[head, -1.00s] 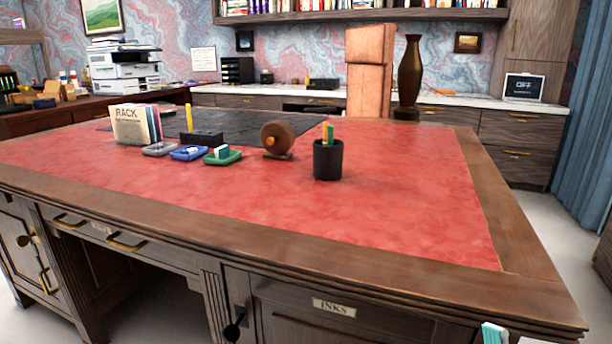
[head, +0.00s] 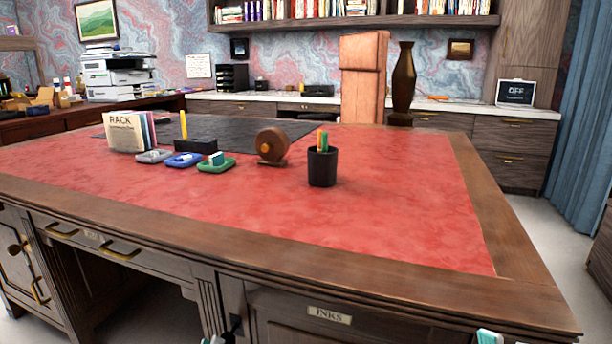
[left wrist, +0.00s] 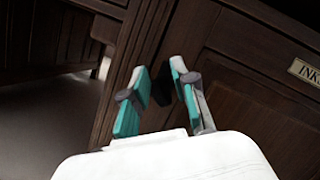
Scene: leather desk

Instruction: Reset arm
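My left gripper (left wrist: 158,75) shows in the left wrist view with its two teal-padded fingers apart. It is in front of the desk's dark wooden front, left of the INKS label. A black knob (left wrist: 162,88) shows between and beyond the fingertips; I cannot tell whether they touch it. In the head view only a small bit of the left gripper (head: 214,339) shows at the bottom edge, beside the knob. A teal and white tip of my right gripper (head: 489,337) shows at the bottom right, in front of the desk edge; the rest is out of frame.
The large desk (head: 400,235) has a red leather top. On it stand a black pen cup (head: 322,168), a round brown object (head: 270,145), small trays (head: 216,165) and a card rack (head: 125,132). The near and right parts of the top are clear.

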